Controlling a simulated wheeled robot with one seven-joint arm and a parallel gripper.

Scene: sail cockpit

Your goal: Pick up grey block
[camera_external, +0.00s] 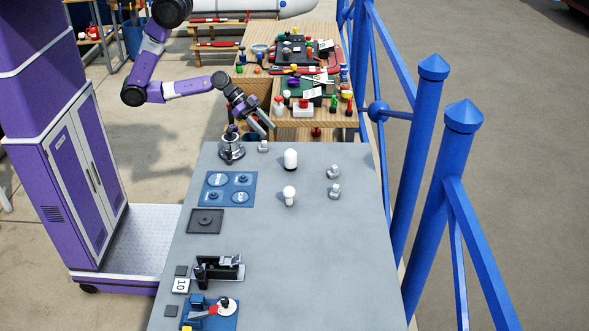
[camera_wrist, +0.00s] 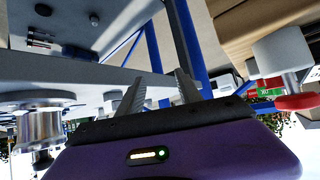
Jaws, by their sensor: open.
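My gripper (camera_external: 266,127) is open and empty above the far left end of the grey table (camera_external: 300,255), just beyond the winch (camera_external: 231,148). In the wrist view its two fingers (camera_wrist: 161,82) stand apart with nothing between them. Two small dark grey square blocks, one (camera_external: 181,270) beside the number 10 tile and one (camera_external: 171,311) lower down, lie at the table's near left. Small light grey fittings (camera_external: 334,171), (camera_external: 335,191) and (camera_external: 263,146) also stand on the table. I cannot tell which of these is the grey block.
Two white knobs (camera_external: 290,159) stand mid-table. A blue panel (camera_external: 228,189), a dark square plate (camera_external: 206,222) and a black clamp-like device (camera_external: 219,269) line the left side. A cluttered wooden bench (camera_external: 313,121) adjoins the far end. Blue railings (camera_external: 430,150) run along the right.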

